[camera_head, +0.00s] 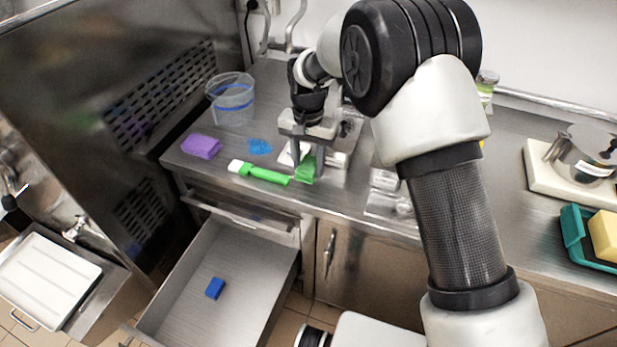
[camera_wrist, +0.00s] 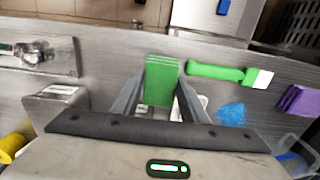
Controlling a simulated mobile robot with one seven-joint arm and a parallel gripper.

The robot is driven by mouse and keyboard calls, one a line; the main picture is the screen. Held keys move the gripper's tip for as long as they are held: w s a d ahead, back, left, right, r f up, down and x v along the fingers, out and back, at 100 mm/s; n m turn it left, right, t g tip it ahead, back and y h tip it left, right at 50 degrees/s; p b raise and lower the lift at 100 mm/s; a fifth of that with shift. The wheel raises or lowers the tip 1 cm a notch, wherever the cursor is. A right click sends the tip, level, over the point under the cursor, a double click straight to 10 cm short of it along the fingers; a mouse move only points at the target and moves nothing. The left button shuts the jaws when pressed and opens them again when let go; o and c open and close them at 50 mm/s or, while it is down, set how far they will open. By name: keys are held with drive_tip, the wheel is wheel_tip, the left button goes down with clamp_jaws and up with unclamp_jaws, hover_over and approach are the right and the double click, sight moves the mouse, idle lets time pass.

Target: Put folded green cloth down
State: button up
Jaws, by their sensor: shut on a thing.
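My gripper (camera_head: 308,158) is over the steel counter (camera_head: 225,165), near its front edge. It is shut on the folded green cloth (camera_head: 306,170). In the wrist view the cloth (camera_wrist: 160,82) stands between the two fingers of my gripper (camera_wrist: 160,95). The head view does not show clearly whether the cloth touches the counter. A white tray-like thing (camera_head: 336,160) lies partly hidden behind the gripper.
A green-handled brush (camera_head: 265,174) lies just left of the cloth. A blue crumpled thing (camera_head: 259,146), a purple cloth (camera_head: 201,146) and a clear bucket (camera_head: 231,100) are further left. An open drawer (camera_head: 180,290) below holds a blue block (camera_head: 215,287).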

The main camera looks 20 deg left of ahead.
sight(309, 186)
drive_tip(key=shift+f, duration=2.6)
drive_tip(key=o, duration=1.1)
wheel_tip(309, 186, up, 12)
drive_tip(key=shift+r, duration=0.2)
